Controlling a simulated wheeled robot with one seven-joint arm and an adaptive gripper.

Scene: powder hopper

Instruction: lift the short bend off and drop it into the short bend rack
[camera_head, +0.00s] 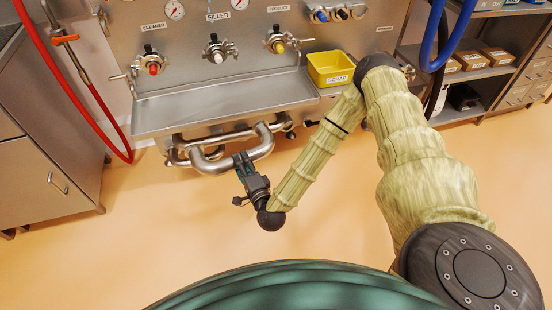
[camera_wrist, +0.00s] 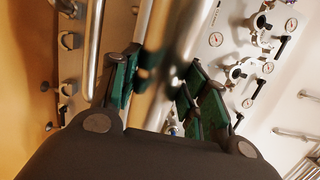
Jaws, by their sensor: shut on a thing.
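A curved steel pipe (camera_head: 262,150), which looks like the short bend, is under the front of the steel trough in the head view. My gripper (camera_head: 241,158) reaches it from below, with its green fingers closed around the pipe's front run. In the wrist view the pipe (camera_wrist: 151,105) passes between the green fingers of my gripper (camera_wrist: 160,68), close and blurred. Whether the bend's ends are seated on or clear of the pipe stubs behind cannot be told. I cannot pick out the short bend rack in either view.
The trough (camera_head: 225,107) stands above and behind, below a panel with valves and gauges. A yellow scrap bin (camera_head: 330,68) is at its right end. A red hose (camera_head: 75,75) hangs left, beside a steel cabinet (camera_head: 50,150). Shelves (camera_head: 480,72) stand right. The floor in front is clear.

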